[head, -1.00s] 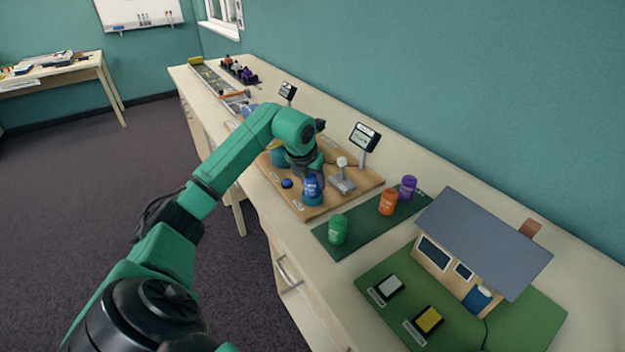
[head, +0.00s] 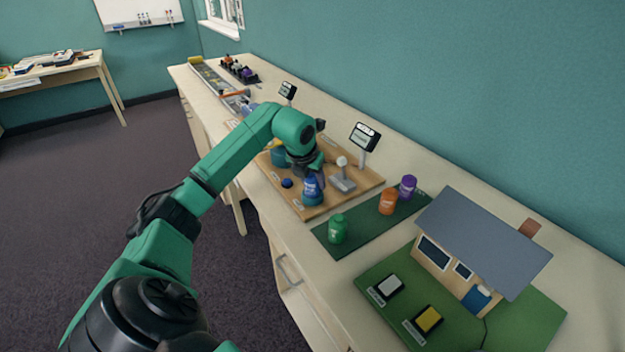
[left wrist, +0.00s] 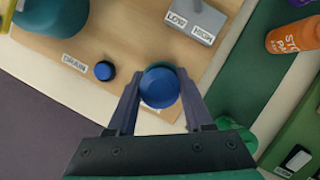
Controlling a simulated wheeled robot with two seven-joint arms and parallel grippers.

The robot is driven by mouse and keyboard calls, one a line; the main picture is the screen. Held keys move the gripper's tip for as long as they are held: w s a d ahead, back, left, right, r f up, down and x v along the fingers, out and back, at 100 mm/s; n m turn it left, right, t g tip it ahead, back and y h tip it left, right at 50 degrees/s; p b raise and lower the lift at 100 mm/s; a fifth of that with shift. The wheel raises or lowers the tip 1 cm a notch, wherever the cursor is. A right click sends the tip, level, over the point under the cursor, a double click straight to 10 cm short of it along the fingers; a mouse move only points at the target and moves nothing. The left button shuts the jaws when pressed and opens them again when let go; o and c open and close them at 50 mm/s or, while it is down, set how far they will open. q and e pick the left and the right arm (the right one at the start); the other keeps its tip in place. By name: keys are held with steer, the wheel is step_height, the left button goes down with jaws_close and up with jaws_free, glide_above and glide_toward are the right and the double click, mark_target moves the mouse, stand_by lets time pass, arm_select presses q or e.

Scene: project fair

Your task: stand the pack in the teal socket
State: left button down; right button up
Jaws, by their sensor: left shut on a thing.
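The blue pack (head: 312,190) is upright at the front right of the wooden board. My left gripper (head: 314,176) is shut on it from above; in the left wrist view its round blue top (left wrist: 160,87) sits between the two fingertips (left wrist: 158,100). A teal-blue band shows at the pack's foot in the head view, but I cannot tell if this is the teal socket or whether the pack is seated in it. A round teal tank (head: 279,156) stands behind, partly hidden by my arm. My right gripper is not in view.
The wooden board (head: 362,184) holds a blue button (head: 287,183), a grey lever unit (head: 342,178) and a small display (head: 364,137). Green (head: 338,229), orange (head: 388,201) and purple (head: 408,186) packs stand on a dark green mat (head: 350,247). A model house (head: 480,245) is at the right.

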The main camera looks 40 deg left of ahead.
mark_target(310, 175)
arm_select(q)
steer(key=shift+f+b, duration=0.5)
steer(key=shift+f, duration=0.1)
steer(key=c, duration=0.6)
jaws_free()
steer(key=shift+p+v, duration=1.4)
steer(key=shift+v, duration=1.45)
steer(key=p+v, duration=0.1)
steer(key=v, duration=0.4)
steer(key=shift+s+d+r+p, duration=0.1)
steer(key=shift+r+p, duration=0.05)
steer(key=shift+p, duration=0.2)
